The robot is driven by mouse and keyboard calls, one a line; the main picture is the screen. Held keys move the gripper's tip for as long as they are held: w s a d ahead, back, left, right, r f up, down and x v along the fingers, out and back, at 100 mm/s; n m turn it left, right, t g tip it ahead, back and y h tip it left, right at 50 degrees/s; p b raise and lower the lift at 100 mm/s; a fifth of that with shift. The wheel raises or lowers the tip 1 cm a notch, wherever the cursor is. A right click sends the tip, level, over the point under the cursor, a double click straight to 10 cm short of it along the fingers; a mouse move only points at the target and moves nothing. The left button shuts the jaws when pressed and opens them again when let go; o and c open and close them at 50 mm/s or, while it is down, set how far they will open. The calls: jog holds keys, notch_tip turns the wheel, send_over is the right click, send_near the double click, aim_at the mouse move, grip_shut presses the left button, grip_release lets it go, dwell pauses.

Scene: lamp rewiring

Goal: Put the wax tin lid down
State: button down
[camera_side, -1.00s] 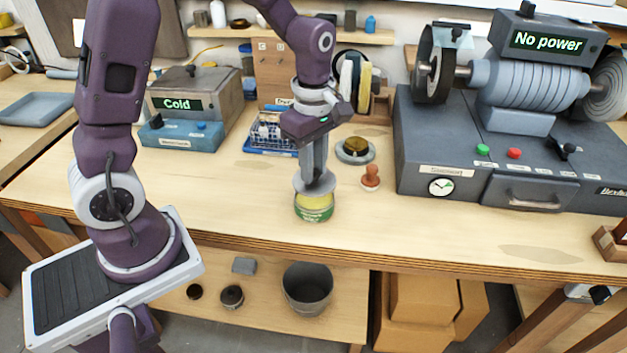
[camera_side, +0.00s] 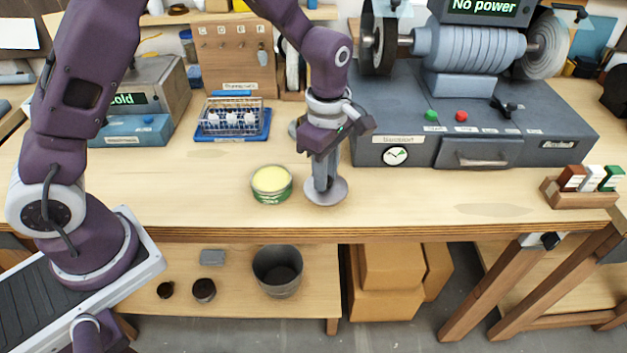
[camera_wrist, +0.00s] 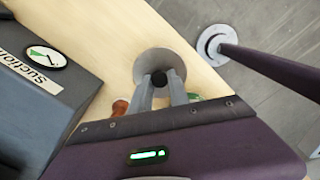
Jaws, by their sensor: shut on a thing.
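The wax tin (camera_side: 272,185) stands upright and open on the bench, with yellow wax inside and a green band around it. My gripper (camera_side: 324,186) points down just right of the tin. It is shut on the dark knob of the grey round wax tin lid (camera_side: 340,193). In the wrist view the lid (camera_wrist: 152,58) lies flat across my fingertips (camera_wrist: 160,80), the knob between them. The lid is level and low over the bench; I cannot tell whether it touches. Only a green sliver of the tin (camera_wrist: 193,97) shows in the wrist view.
The grey polishing machine (camera_side: 470,135) stands behind and to the right. A wire basket on a blue tray (camera_side: 232,120) is behind the tin. A reddish stamp (camera_wrist: 119,108) shows beside my fingers in the wrist view. The bench is clear right of the lid, up to its front edge.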

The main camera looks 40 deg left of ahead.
jog(key=shift+f, duration=1.5)
jog(key=shift+f, duration=0.15)
jog(key=c, duration=1.3)
grip_release()
jog(key=shift+o, duration=0.2)
